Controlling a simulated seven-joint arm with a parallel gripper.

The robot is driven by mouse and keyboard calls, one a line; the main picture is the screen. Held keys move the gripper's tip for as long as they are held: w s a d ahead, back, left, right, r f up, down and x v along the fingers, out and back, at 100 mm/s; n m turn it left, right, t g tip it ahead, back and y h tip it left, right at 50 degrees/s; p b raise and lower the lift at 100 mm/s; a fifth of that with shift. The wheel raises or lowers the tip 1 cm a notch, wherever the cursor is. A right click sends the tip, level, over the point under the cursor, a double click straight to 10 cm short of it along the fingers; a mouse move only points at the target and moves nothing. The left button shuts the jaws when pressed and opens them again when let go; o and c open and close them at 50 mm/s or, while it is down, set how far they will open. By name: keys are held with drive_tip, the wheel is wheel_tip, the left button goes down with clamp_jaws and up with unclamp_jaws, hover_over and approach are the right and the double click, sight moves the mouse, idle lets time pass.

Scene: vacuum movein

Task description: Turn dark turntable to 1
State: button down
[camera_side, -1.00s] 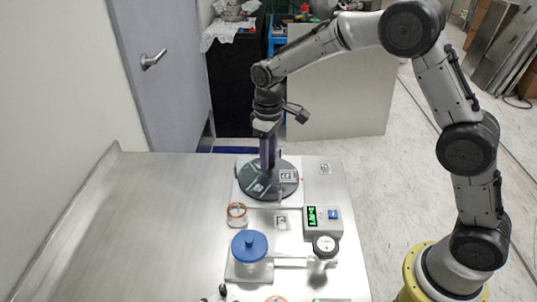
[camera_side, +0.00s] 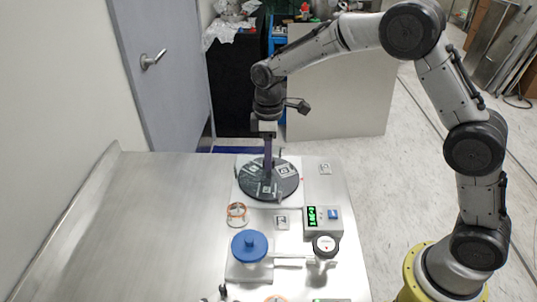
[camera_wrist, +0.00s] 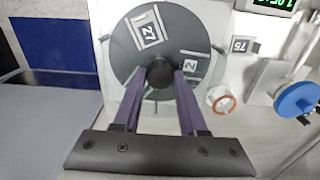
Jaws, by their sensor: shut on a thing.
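The dark round turntable (camera_side: 252,187) lies flat on a white base plate near the back of the metal table. Square white marker labels are on its top; the wrist view shows the turntable (camera_wrist: 186,28) with one label reading 27 and another, partly hidden by a finger, showing a 2. My gripper (camera_side: 267,177) points straight down over the turntable's middle. In the wrist view my gripper's purple fingers (camera_wrist: 158,76) are shut on the dark round centre knob (camera_wrist: 160,72), one on each side. I cannot tell which position number the turntable points to.
In front stand a box with a green display (camera_side: 312,217), a blue-lidded container (camera_side: 249,246) and a round white-topped device (camera_side: 325,245). A copper-coloured ring (camera_side: 236,210) is nearby. The table's left side (camera_side: 150,230) is clear.

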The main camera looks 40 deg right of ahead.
drive_tip(key=shift+r+n, duration=0.1)
drive_tip(key=shift+n, duration=12.8)
drive_tip(key=shift+c, duration=2.2)
unclamp_jaws()
wheel_tip(320, 180, up, 14)
